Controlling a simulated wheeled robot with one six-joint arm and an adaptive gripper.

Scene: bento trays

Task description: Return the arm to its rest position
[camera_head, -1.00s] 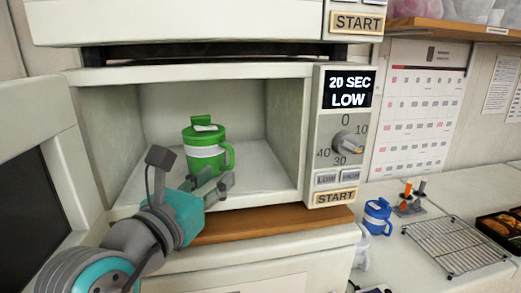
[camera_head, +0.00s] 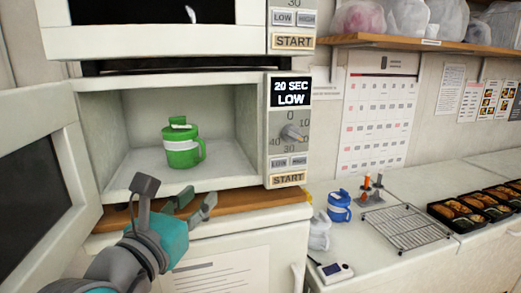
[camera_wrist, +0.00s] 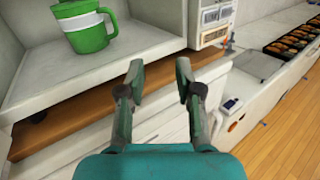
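My gripper (camera_head: 192,203) is in front of and below the open microwave cavity, near the wooden shelf edge. In the wrist view my gripper (camera_wrist: 160,80) has its two fingers spread, with nothing between them. A green mug (camera_head: 182,145) with a white band and a green lid stands upright inside the microwave (camera_head: 222,184). The mug also shows at the top left of the wrist view (camera_wrist: 88,34), apart from my fingers.
The microwave door (camera_head: 35,180) hangs open at the left. On the right counter stand a blue mug (camera_head: 340,207), a white mug (camera_head: 319,232), a wire rack (camera_head: 402,228) and several bento trays (camera_head: 470,213). A small white device (camera_head: 333,270) lies at the counter's front.

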